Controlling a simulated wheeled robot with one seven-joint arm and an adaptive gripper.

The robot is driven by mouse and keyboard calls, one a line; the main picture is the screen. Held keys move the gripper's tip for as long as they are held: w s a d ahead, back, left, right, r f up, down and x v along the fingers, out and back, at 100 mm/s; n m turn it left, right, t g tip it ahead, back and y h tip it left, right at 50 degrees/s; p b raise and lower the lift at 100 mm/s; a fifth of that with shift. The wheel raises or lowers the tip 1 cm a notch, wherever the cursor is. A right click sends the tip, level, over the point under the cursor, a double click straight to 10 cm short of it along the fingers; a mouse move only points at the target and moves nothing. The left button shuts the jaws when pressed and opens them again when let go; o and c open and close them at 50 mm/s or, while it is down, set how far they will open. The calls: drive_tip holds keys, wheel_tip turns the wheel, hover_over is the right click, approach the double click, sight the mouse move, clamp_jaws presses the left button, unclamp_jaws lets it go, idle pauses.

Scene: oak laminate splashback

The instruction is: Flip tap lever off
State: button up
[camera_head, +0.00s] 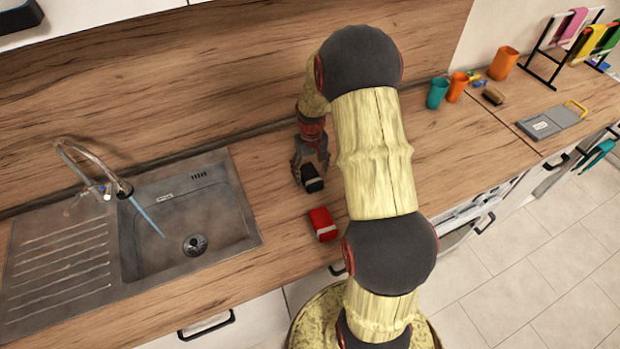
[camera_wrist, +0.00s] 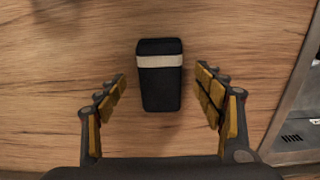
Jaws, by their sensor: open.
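The chrome tap (camera_head: 88,158) stands at the sink's back left corner, with its curved spout over the basin. A blue stream of water (camera_head: 148,217) runs from the spout into the sink (camera_head: 250,222). A small lever-like part (camera_head: 106,192) shows near the spout's end; its exact position is hard to tell. My gripper (camera_head: 309,172) is over the counter right of the sink, well apart from the tap. It is open around a black block with a pale band (camera_wrist: 160,92), which lies between the fingers, apparently untouched. The tap is outside the wrist view.
A red block (camera_head: 322,224) lies on the counter in front of my gripper. Teal (camera_head: 437,93) and orange (camera_head: 457,87) cups stand at the right, beyond my arm. The wooden splashback (camera_head: 190,70) rises behind. The counter between sink and gripper is clear.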

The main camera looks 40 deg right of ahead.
wheel_tip(320, 180, down, 3)
drive_tip(key=shift+r, duration=0.1)
drive_tip(key=c, duration=1.4)
drive_tip(key=shift+o, duration=0.2)
